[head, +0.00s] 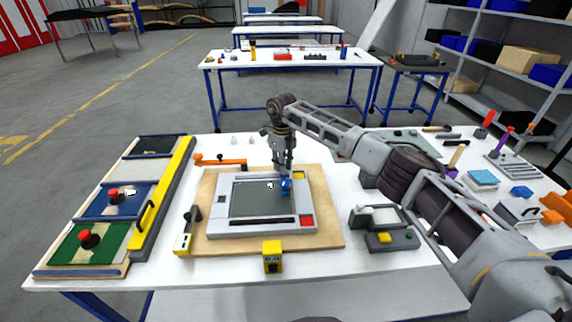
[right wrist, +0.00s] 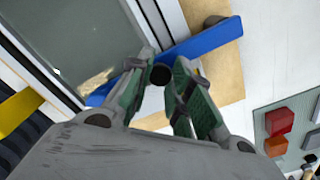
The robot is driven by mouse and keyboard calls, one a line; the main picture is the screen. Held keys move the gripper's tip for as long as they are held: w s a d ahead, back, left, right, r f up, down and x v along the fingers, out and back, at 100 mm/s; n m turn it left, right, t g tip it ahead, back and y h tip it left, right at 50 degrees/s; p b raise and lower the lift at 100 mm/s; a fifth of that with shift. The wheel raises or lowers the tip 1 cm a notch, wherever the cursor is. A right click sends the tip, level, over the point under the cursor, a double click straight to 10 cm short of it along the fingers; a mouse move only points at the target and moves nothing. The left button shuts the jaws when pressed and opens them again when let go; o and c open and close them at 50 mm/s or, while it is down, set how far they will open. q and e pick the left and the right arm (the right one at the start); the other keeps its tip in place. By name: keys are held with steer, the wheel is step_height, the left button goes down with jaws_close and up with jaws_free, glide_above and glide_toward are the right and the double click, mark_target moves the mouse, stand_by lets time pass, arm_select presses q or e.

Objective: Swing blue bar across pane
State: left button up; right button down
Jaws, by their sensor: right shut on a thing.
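The pane (head: 255,198) is a grey sheet in a pale frame, lying on a wooden board on the white table. It also shows at the upper left of the right wrist view (right wrist: 75,40). The blue bar (head: 286,187) is at the pane's right side in the head view, mostly hidden by my gripper. In the right wrist view the blue bar (right wrist: 205,40) runs slantwise over the frame's edge, with one end beyond it. My right gripper (head: 284,172) points down there, its fingers closed around a dark round knob (right wrist: 160,74) at the bar. My left gripper is out of view.
An orange lever (head: 220,160) lies behind the board. A yellow block (head: 272,256) stands at its front and a yellow-and-black piece (head: 187,232) at its left. A grey box with a yellow button (head: 385,238) is to the right. Coloured panels with red knobs (head: 88,238) line the left.

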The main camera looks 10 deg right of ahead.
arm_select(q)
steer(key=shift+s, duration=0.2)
arm_select(e)
steer(key=shift+a, duration=0.2)
steer(key=c, duration=1.3)
jaws_free()
steer(key=shift+o, duration=0.2)
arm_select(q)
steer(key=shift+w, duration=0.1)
arm_select(e)
step_height(320, 180, up, 12)
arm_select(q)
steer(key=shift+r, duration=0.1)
arm_select(e)
steer(key=shift+r, duration=0.1)
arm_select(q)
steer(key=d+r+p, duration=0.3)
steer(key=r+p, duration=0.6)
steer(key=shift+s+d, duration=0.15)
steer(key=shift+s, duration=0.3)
arm_select(e)
step_height(320, 180, up, 9)
